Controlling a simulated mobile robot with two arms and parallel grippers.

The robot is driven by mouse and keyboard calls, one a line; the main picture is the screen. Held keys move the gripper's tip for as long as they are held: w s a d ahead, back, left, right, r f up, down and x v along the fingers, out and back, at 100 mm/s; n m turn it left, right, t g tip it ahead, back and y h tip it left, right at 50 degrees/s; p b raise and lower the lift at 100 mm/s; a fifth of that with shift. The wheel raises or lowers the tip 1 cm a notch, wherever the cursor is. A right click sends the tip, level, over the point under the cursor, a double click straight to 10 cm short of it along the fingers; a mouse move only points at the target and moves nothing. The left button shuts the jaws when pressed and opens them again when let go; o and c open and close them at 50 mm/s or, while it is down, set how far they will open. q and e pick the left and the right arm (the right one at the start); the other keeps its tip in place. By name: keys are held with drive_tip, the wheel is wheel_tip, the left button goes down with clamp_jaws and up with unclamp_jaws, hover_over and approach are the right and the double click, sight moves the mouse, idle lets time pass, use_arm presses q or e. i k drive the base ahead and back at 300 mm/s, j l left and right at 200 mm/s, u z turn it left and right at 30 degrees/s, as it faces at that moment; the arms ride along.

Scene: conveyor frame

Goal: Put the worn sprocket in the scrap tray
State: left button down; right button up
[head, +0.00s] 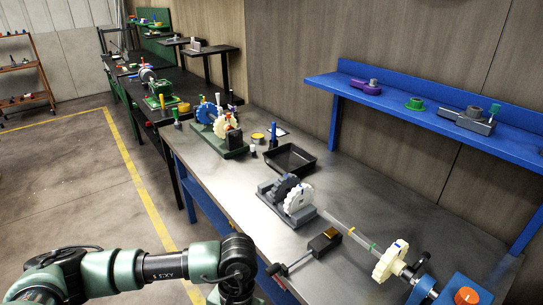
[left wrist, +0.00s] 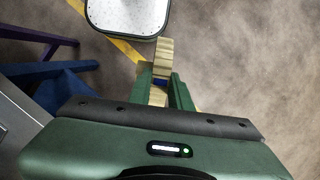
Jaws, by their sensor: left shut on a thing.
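My left gripper (left wrist: 161,92) is shut on a cream piece with a blue mark, which looks like a sprocket seen edge-on (left wrist: 164,52); its wear cannot be told. The gripper holds it over the floor beside the bench. In the head view my left arm bends down at the bottom edge, and its gripper is out of frame. A black, empty-looking tray (head: 307,166), likely the scrap tray, lies on the bench near the wall. A white sprocket (head: 298,199) stands in a grey holder beside a dark one. Another cream sprocket (head: 388,262) is on a shaft. My right gripper is not in view.
An orange knob (head: 466,296) is at the front right. The floor left of the bench is open.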

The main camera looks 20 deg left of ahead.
sight(290, 164)
drive_tip(key=i+j, duration=0.15)
drive_tip(key=j, duration=0.3)
drive_tip(key=i+j, duration=0.15)
drive_tip(key=j, duration=0.3)
drive_tip(key=i+j+z, duration=0.1)
drive_tip(key=j, duration=0.35)
drive_tip(key=i+j, duration=0.15)
drive_tip(key=j, duration=0.35)
drive_tip(key=i+j, duration=0.1)
drive_tip(key=j, duration=0.35)
drive_tip(key=i+j, duration=0.15)
drive_tip(key=j, duration=0.3)
drive_tip(key=z, duration=0.05)
